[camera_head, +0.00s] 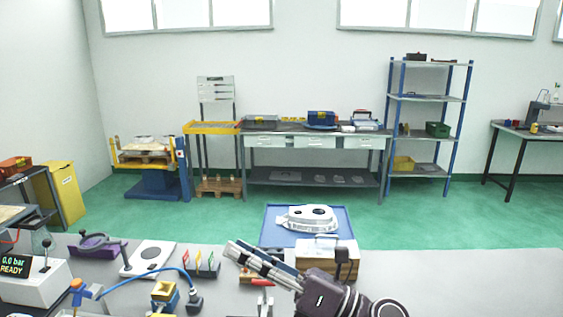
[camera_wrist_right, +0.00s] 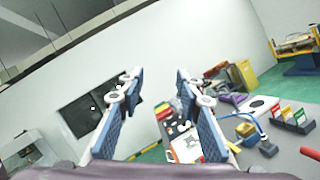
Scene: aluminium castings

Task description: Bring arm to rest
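My right arm comes in from the bottom right in the head view. Its gripper (camera_head: 238,252) points to the upper left, above the grey table (camera_head: 450,285). In the right wrist view the two blue-padded fingers of this gripper (camera_wrist_right: 157,90) stand apart with nothing between them. The gripper is open and empty, with the room wall and table beyond it. My left arm and gripper are not in view.
An aluminium casting (camera_head: 306,217) lies on a blue tray (camera_head: 280,238). Colored tags (camera_head: 208,262), a blue hose (camera_head: 140,279), a white plate (camera_head: 150,256) and a pressure display unit (camera_head: 35,285) stand left of the gripper. The table's right side is clear.

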